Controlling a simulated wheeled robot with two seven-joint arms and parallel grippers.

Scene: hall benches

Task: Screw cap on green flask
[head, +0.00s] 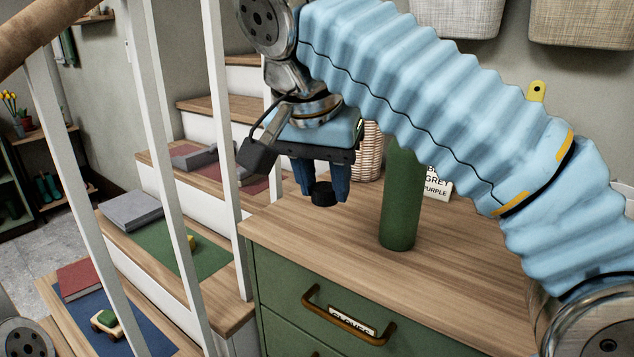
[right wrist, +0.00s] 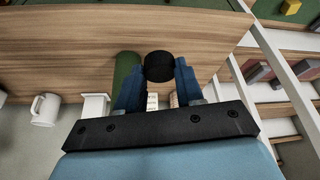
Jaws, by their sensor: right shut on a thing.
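The green flask (head: 400,205) stands upright on the wooden top of the green cabinet. My right forearm hides its upper part in the head view. My right gripper (head: 324,192) is shut on a black cap (head: 322,194). It holds the cap above the cabinet top, to the left of the flask and apart from it. In the right wrist view the cap (right wrist: 159,67) sits between the blue fingertips, and part of the flask (right wrist: 127,68) shows beside the left finger. My left gripper is not in view.
The cabinet top (head: 460,280) is clear in front of the flask. A wicker basket (head: 369,150) and a lettered sign (head: 437,185) stand behind. White stair balusters (head: 222,150) rise at the left. A white mug (right wrist: 45,110) shows in the wrist view.

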